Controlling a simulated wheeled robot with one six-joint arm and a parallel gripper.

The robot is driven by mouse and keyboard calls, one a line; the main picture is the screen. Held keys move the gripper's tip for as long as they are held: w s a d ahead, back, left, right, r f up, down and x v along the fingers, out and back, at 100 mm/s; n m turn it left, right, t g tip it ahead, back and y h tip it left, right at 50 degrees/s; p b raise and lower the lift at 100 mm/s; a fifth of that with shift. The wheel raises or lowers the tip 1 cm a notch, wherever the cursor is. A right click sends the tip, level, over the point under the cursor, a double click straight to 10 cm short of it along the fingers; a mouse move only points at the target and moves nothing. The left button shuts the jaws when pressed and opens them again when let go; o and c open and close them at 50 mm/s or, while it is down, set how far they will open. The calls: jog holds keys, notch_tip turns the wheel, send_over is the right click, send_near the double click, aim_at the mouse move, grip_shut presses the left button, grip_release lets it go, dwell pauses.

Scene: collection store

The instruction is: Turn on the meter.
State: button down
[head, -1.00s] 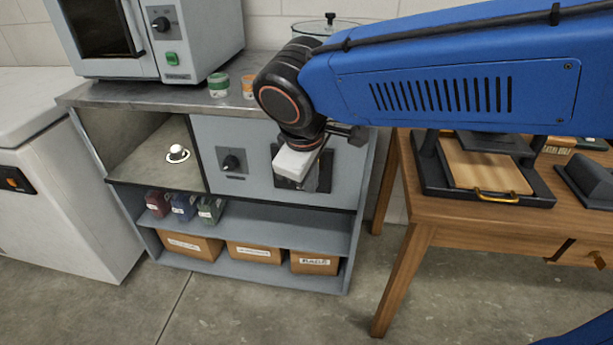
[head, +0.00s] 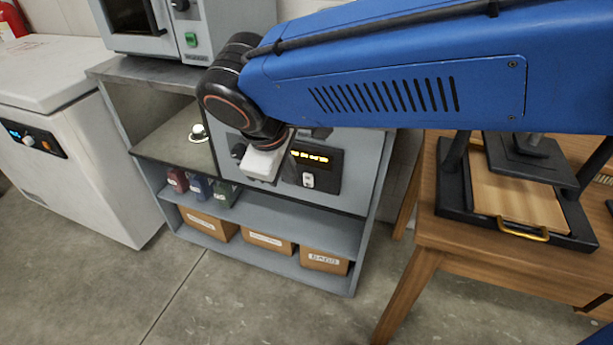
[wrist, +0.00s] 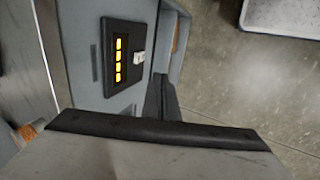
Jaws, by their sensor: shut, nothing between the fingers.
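The meter (head: 314,168) is a black panel on the grey front of the cabinet, with a row of lit orange digits and a white switch (head: 308,180) below them. In the wrist view the lit meter (wrist: 122,60) appears turned sideways, with its white switch (wrist: 139,58) on the right side of the panel. My gripper (head: 266,160) is in front of the cabinet face, just left of the meter in the head view. It is shut and empty; its dark fingers (wrist: 160,97) show beside the panel in the wrist view. I cannot tell whether they touch anything.
A dark knob (head: 238,151) on the cabinet face is partly hidden by my gripper. An oven-like machine stands on the cabinet top. A white chest freezer (head: 75,165) is left, and a wooden table (head: 450,235) with a press is right. Floor in front is clear.

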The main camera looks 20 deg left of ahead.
aim_at(308, 182)
jog(key=shift+w+d+f, duration=0.15)
jog(key=shift+w+f, duration=1.9)
jog(key=shift+f, duration=0.1)
jog(key=shift+w+d+f, duration=0.15)
jog(key=shift+w+f, duration=1.9)
jog(key=shift+f, duration=0.05)
jog(key=shift+w, duration=0.1)
jog(key=shift+w+r, duration=0.15)
jog(key=shift+w, duration=0.15)
jog(key=shift+s, duration=0.1)
jog(key=shift+r, duration=0.75)
